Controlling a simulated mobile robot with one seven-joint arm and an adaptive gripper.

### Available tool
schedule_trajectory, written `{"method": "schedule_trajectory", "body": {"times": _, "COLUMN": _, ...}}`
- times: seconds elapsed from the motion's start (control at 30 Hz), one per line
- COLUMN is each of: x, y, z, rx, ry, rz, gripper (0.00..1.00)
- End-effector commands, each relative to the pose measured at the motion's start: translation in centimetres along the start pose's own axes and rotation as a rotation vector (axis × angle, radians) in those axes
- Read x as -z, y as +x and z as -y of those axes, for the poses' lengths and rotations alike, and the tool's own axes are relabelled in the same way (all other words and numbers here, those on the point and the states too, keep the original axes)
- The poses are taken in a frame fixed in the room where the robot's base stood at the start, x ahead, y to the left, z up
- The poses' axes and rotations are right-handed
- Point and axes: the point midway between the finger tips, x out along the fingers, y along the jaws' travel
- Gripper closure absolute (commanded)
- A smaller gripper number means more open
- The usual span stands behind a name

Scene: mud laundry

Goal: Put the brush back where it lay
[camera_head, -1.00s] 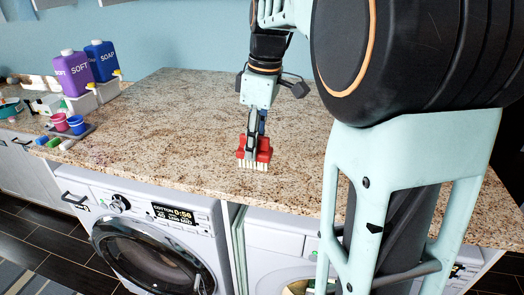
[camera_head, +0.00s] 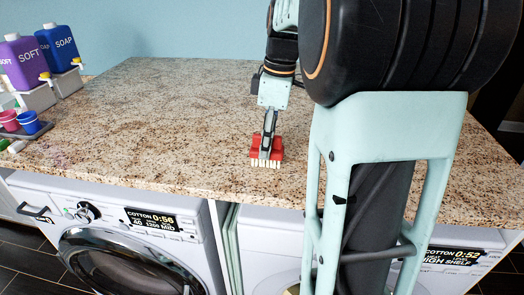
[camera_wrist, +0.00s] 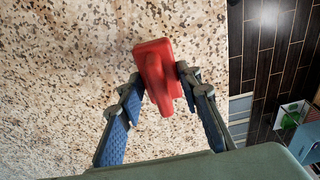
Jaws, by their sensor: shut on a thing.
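The red brush (camera_head: 256,148) is in my gripper (camera_head: 268,138), over the front part of the speckled stone counter (camera_head: 170,130). Its pale bristles point down. I cannot tell whether they touch the stone. In the wrist view the red brush (camera_wrist: 155,75) sits between the two blue-padded fingers of my gripper (camera_wrist: 158,78), which are shut on its raised handle. The bristles are hidden there.
A purple SOFT bottle (camera_head: 22,62) and a blue SOAP bottle (camera_head: 58,45) stand at the left, with small cups (camera_head: 28,122) on a tray before them. Washing machines (camera_head: 130,240) stand under the counter. The counter around the brush is clear.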

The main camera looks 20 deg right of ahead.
Motion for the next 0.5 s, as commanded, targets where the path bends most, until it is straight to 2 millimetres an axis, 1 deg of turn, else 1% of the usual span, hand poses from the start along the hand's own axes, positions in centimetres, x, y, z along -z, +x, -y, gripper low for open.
{"method": "schedule_trajectory", "body": {"times": 0.03, "x": -0.35, "y": 0.88, "z": -0.05, "rx": -0.001, "ry": 0.001, "rz": -0.001, "gripper": 0.87}}
{"method": "schedule_trajectory", "body": {"times": 0.07, "x": -0.45, "y": 0.98, "z": -0.07, "rx": -0.001, "ry": 0.000, "rz": -0.001, "gripper": 0.87}}
{"method": "schedule_trajectory", "body": {"times": 0.33, "x": -0.50, "y": 0.81, "z": -0.07, "rx": -0.001, "ry": -0.001, "rz": 0.000, "gripper": 0.87}}
{"method": "schedule_trajectory", "body": {"times": 0.43, "x": -0.53, "y": 1.14, "z": -0.05, "rx": 0.000, "ry": -0.001, "rz": 0.000, "gripper": 0.87}}
{"method": "schedule_trajectory", "body": {"times": 0.47, "x": -0.51, "y": 1.03, "z": -0.05, "rx": 0.000, "ry": -0.001, "rz": 0.000, "gripper": 0.65}}
{"method": "schedule_trajectory", "body": {"times": 0.5, "x": -0.50, "y": 1.01, "z": -0.05, "rx": 0.000, "ry": -0.002, "rz": 0.000, "gripper": 0.60}}
